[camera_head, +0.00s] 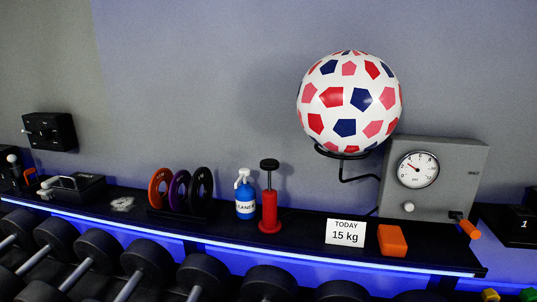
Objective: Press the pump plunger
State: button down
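The pump (269,212) is a red cylinder with a flared base, standing upright on the black shelf. Its plunger (269,165) is a black knob on a short dark rod, raised above the red body. My gripper does not show in this view, so its place relative to the pump cannot be told. A large ball (349,103) with red, pink, blue and white patches rests on a black ring bracket (342,153) up and right of the pump. A grey gauge box (455,170) with a round white dial (418,169) stands right of the ball.
A blue pump bottle (245,198) stands just left of the pump. Further left are orange, purple and black discs (181,190) in a rack. Right of the pump are a "TODAY 15 kg" card (345,232) and an orange block (392,240). Dumbbells (150,262) line the front below the shelf (300,238).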

aim_at(270, 166)
jog(key=u, duration=0.1)
jog(key=i, duration=1)
jog(key=z, duration=0.1)
